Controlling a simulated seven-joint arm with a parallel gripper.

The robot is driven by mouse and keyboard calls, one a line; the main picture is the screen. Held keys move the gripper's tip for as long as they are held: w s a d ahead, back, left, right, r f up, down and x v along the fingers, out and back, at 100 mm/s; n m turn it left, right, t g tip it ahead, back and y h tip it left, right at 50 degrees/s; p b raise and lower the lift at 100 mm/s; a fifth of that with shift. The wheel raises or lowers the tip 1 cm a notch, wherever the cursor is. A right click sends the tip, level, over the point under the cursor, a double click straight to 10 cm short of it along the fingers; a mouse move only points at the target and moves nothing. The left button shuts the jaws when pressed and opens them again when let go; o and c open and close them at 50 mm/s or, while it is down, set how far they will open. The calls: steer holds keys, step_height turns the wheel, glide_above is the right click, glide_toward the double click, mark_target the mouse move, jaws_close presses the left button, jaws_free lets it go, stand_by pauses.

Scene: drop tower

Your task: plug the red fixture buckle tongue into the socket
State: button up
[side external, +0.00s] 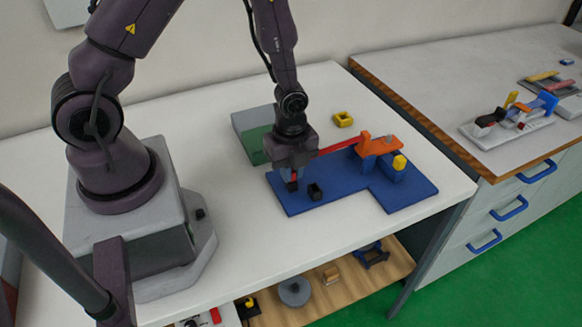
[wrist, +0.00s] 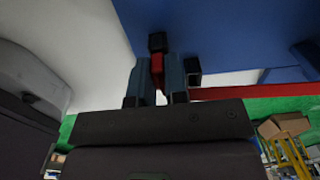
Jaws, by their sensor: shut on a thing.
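My gripper (side external: 291,182) points down over the left part of the blue fixture plate. In the wrist view my gripper (wrist: 157,80) has its two fingers closed on a narrow red piece, which I take to be the red buckle tongue (wrist: 157,66). A black block (wrist: 157,42) shows at the end of the red piece; I cannot tell whether they are joined. A small black hollow block, likely the socket (side external: 315,191), stands on the plate just right of my gripper. It also shows beside the right finger in the wrist view (wrist: 194,66). The tongue appears outside it.
The blue fixture plate (side external: 340,196) carries an orange part (side external: 380,145) and a yellow block (side external: 399,162) on the right. A long red bar (side external: 340,147) runs from the orange part toward my gripper. A yellow hollow block (side external: 343,119) lies behind; the white table's front is clear.

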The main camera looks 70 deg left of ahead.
steer(key=shift+f, duration=0.1)
steer(key=o, duration=0.8)
step_height(320, 180, up, 13)
